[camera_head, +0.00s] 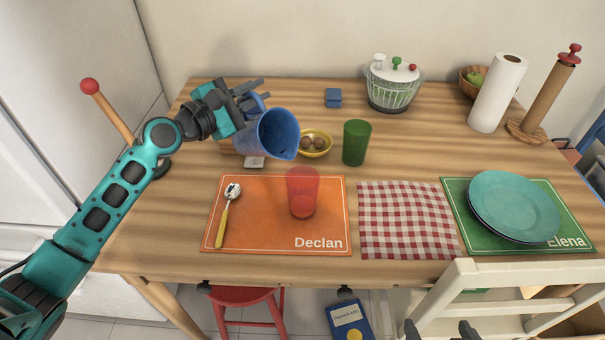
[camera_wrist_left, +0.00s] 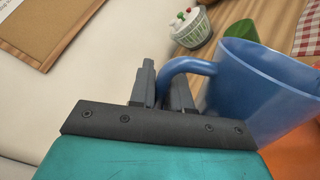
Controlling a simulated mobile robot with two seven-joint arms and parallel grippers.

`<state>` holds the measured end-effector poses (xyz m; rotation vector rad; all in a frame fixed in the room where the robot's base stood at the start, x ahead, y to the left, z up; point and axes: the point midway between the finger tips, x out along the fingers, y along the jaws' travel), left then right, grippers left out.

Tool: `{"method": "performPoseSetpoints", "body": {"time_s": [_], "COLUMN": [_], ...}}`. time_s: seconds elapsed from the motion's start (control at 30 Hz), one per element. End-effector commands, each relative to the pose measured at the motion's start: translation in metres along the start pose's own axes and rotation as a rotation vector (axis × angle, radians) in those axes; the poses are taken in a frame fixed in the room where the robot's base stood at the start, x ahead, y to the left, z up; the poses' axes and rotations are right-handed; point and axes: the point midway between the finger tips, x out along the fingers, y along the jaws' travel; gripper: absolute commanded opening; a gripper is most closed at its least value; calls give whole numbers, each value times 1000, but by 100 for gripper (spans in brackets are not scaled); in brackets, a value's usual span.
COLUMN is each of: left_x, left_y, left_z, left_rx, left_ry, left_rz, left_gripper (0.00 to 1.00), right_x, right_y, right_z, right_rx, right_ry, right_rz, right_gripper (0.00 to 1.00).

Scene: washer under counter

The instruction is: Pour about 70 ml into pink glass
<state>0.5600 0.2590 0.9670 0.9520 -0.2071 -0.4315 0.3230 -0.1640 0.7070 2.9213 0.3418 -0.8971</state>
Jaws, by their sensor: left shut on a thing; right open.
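My left gripper (camera_head: 252,103) is shut on the handle of a blue pitcher (camera_head: 266,135). It holds the pitcher above the table, tilted with its mouth toward the right. The pitcher and its gripped handle also show in the left wrist view (camera_wrist_left: 255,85). The pitcher's contents are hidden, and no stream is visible. The translucent pink glass (camera_head: 302,188) stands upright on the orange Declan placemat, below and right of the pitcher. Its lower part is a deeper red; I cannot tell how much liquid that is. My right gripper (camera_head: 440,330) shows only its open fingertips at the bottom edge.
A spoon (camera_head: 228,215) lies on the orange placemat (camera_head: 270,232). A green glass (camera_head: 356,143) and a yellow bowl (camera_head: 316,146) stand right of the pitcher. A checkered cloth (camera_head: 405,220) and teal plates (camera_head: 513,205) lie to the right. A white chair (camera_head: 500,295) stands in front.

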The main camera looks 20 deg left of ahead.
Motion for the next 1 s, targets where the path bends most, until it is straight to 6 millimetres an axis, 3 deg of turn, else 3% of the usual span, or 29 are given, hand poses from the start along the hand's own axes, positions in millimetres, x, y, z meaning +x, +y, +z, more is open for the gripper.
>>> {"method": "performPoseSetpoints", "body": {"time_s": [1.0], "left_x": [-1], "left_y": [4], "left_z": [10], "left_rx": [55], "left_ry": [-2], "left_rz": [6], "left_gripper": [0], "right_x": [-2], "right_y": [3], "right_z": [0], "right_rx": [-2], "right_ry": [-4], "right_rz": [6], "right_gripper": [98]}}
